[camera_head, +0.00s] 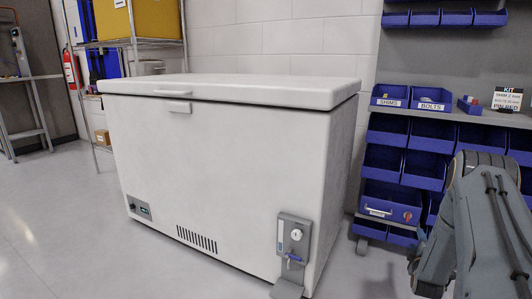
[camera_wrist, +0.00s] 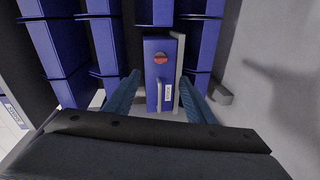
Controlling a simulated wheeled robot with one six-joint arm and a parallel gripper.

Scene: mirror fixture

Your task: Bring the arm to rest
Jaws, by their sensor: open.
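My gripper (camera_wrist: 159,84) shows in the wrist view as two blue-grey fingers spread well apart, with nothing held between them. Past the fingertips is a blue box (camera_wrist: 158,80) with a red round knob, a pale handle and a white label. In the head view my arm fills the lower right, with its gripper end largely hidden by the arm. The same blue box (camera_head: 390,205) sits low in the rack there, left of my arm. I cannot tell the exact gap between fingers and box.
A white chest freezer (camera_head: 210,150) stands left of the rack, with a grey lock plate (camera_head: 293,240) low on its front. Several blue bins (camera_head: 384,130) fill the rack close to my arm. A kit sign (camera_head: 507,99) stands on the shelf. Floor at left is clear.

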